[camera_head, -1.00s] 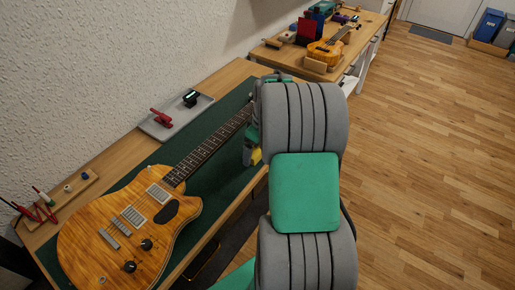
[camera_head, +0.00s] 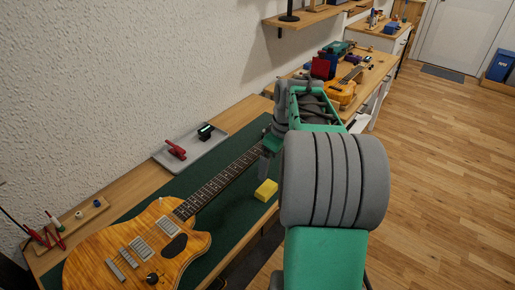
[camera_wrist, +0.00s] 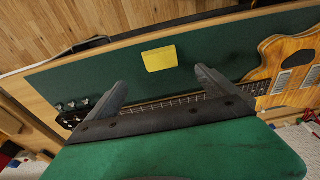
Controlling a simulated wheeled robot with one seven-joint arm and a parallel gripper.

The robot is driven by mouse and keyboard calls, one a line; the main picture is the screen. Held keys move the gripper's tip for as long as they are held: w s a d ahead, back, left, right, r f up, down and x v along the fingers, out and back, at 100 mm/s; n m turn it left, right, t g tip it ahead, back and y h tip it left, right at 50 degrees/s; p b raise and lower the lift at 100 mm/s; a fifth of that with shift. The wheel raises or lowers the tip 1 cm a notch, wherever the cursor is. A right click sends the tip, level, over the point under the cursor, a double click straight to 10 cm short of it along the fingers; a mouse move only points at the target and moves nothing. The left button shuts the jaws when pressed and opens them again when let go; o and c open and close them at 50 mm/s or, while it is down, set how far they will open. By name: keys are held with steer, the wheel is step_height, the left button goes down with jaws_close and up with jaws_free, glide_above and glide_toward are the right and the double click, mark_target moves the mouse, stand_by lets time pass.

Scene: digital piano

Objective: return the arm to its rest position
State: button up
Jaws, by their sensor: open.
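My arm, grey and green, reaches forward over the right side of the workbench in the head view. My gripper (camera_wrist: 158,88) is open in the wrist view, its two dark fingers apart with nothing between them. In the head view my gripper (camera_head: 267,165) is partly hidden by the arm. A yellow block (camera_head: 265,190) lies on the green mat (camera_head: 232,215), below and apart from the fingers. The block also shows in the wrist view (camera_wrist: 160,58), beyond the fingertips. An orange electric guitar (camera_head: 118,250) lies on the mat, its neck passing beneath the gripper.
A grey tray (camera_head: 187,155) with a red clamp (camera_head: 176,150) and a small dark device (camera_head: 205,131) sits by the wall. A wooden tool holder (camera_head: 80,219) is at left. A second bench holds a ukulele (camera_head: 342,92). The wooden floor (camera_head: 440,190) at right is clear.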

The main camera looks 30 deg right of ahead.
steer(key=s+a+f+m+g+p, duration=0.1)
steer(key=s+a+f+m, duration=0.5)
steer(key=s+m, duration=0.4)
steer(key=a+r+n+t+p, duration=0.1)
steer(key=a+r+n+p, duration=0.1)
steer(key=a+r, duration=0.4)
steer(key=a+r+n+t+p, duration=0.1)
steer(key=a+r+n+p, duration=0.2)
steer(key=a+r, duration=0.3)
steer(key=a+n, duration=0.1)
steer(key=a, duration=0.3)
steer(key=shift+a+h, duration=0.35)
steer(key=shift+h, duration=0.05)
